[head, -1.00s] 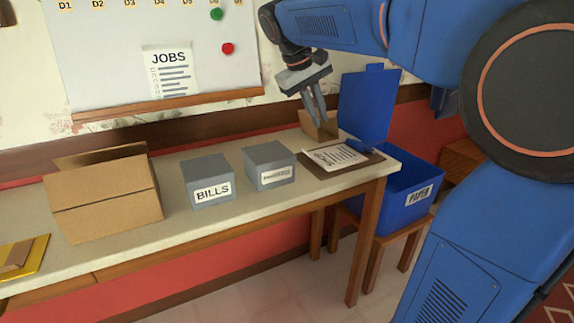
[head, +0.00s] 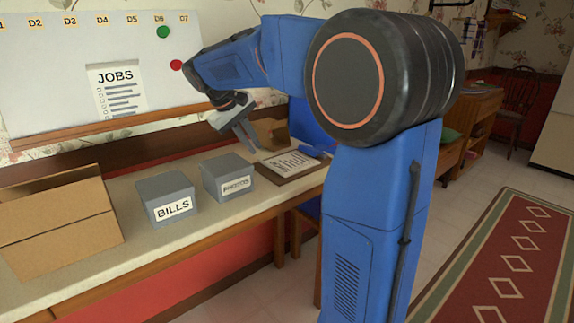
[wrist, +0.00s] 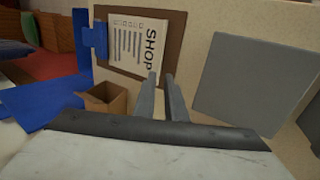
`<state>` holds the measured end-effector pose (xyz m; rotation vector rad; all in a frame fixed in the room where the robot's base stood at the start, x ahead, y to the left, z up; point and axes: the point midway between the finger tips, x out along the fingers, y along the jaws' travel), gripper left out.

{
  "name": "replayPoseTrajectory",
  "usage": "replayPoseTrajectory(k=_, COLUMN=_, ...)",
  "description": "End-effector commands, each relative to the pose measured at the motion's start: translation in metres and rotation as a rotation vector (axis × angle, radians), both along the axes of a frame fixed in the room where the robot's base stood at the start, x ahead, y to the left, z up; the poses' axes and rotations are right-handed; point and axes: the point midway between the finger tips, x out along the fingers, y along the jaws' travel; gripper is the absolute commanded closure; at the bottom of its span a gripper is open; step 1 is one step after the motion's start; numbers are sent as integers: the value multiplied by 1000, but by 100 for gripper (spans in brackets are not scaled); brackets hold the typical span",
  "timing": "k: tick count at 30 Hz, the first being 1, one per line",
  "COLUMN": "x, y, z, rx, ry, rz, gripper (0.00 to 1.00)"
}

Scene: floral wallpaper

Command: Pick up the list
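A white paper list headed SHOP (wrist: 130,45) lies on a brown clipboard (wrist: 182,28) with a blue clip (wrist: 94,38). In the head view the list (head: 289,163) is on the table's right end. My gripper (head: 248,146) is above the table, left of the list, near the grey box. In the wrist view my gripper's fingers (wrist: 160,78) are empty with a narrow gap between them, and their tips appear just below the lettering SHOP. Another list headed JOBS (head: 117,88) is on the whiteboard.
Grey boxes stand left of the clipboard, one labelled BILLS (head: 165,190), the other (head: 225,172) beside it. A small open cardboard box (head: 270,132) is behind the clipboard. A large cardboard box (head: 60,225) is at left. A blue bin (head: 305,120) is partly hidden by my arm.

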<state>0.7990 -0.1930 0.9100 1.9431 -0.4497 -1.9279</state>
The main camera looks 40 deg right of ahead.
Motion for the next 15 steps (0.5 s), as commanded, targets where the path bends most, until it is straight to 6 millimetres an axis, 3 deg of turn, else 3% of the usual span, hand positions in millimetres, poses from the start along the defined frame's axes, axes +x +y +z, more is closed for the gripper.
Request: replayPoseTrajectory(k=15, x=1, y=-24, z=-43, rx=1, ry=2, rz=-1, gripper=89)
